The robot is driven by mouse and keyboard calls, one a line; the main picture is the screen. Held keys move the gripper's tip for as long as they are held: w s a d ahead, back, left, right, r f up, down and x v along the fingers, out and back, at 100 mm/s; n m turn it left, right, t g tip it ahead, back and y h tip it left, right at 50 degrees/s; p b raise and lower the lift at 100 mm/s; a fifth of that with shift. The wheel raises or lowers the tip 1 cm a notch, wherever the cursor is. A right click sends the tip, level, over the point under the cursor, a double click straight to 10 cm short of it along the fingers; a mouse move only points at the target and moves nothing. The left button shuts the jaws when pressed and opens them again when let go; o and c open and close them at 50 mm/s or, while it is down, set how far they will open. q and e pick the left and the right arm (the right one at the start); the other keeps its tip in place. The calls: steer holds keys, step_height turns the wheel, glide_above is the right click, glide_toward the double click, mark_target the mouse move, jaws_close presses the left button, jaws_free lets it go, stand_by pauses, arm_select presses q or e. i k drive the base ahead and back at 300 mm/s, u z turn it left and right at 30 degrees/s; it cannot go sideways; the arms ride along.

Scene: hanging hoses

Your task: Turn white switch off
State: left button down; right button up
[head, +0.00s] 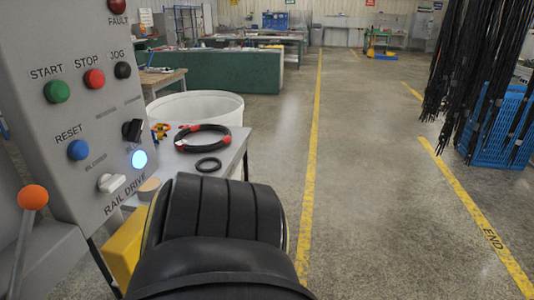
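The white switch (111,182) is a small knob low on the grey control panel (60,110) at the left of the head view. It sits just above the label "RAIL DRIVE". A round lamp (139,159) up and to its right glows bluish white. I cannot tell the switch's setting from its angle. A large black arm part of mine fills the bottom middle, right of the switch in the picture. Neither gripper's fingers show, and nothing is seen touching the switch.
The panel also has a black knob (132,129), a blue RESET button (78,150), green START (57,90), red STOP (94,79) and black JOG (122,70). An orange-tipped lever (33,197) stands lower left. Hoses (480,70) hang at right. The middle floor is clear.

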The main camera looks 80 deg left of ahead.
mark_target(108, 184)
steer(key=u, duration=3.75)
